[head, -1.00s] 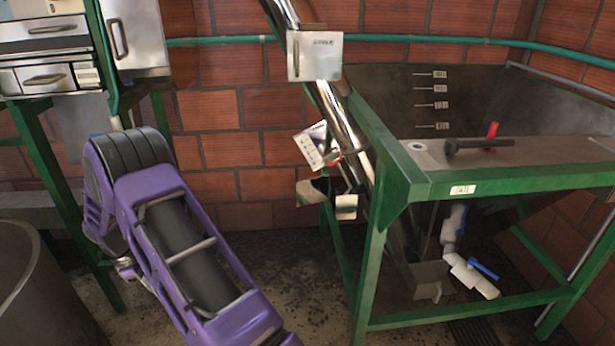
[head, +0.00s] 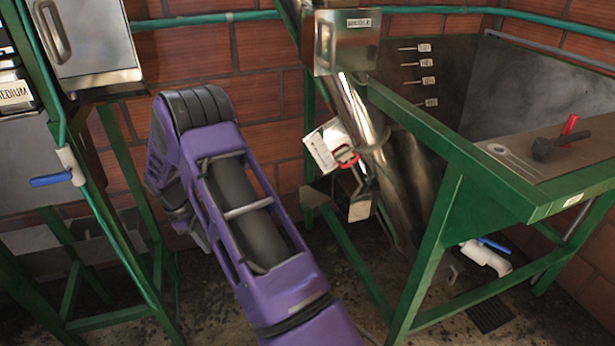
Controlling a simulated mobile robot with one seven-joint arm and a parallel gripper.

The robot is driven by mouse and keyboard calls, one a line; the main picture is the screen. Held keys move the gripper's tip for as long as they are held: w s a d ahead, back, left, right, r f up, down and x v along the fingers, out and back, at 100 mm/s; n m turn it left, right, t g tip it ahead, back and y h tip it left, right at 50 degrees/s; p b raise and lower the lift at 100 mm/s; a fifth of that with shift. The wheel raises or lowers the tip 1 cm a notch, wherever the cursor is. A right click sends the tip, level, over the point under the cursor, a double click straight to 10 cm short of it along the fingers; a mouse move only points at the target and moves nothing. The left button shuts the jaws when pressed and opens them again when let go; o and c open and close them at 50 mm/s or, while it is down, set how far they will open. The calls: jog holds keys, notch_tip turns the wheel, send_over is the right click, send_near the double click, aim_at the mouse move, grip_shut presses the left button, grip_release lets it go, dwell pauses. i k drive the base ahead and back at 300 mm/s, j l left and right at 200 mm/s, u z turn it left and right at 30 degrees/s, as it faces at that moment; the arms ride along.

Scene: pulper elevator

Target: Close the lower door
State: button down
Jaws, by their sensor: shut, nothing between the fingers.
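I cannot tell for certain which panel is the lower door. A metal box (head: 345,42) with a handle and a small label sits on the slanted steel elevator tube (head: 362,110) at the top centre. Lower on the tube is a white labelled piece (head: 328,146) with a red part beside it. A small metal flap (head: 361,206) hangs below that, tilted. My purple and black arm rises from the bottom centre, left of the tube and apart from it in the picture.
A green-framed hopper (head: 440,150) stands on the right, with a red and black valve handle (head: 560,140) on its top. A metal cabinet (head: 88,40) and a blue-handled valve (head: 55,178) are at left. Dark floor shows between the frames; a brick wall is behind.

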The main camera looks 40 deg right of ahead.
aim_at(313, 194)
jog(key=i+z, duration=0.5)
jog(key=i+j+z, duration=0.15)
jog(key=i+z, duration=0.3)
jog(key=i+j+z, duration=0.3)
jog(key=z, duration=0.2)
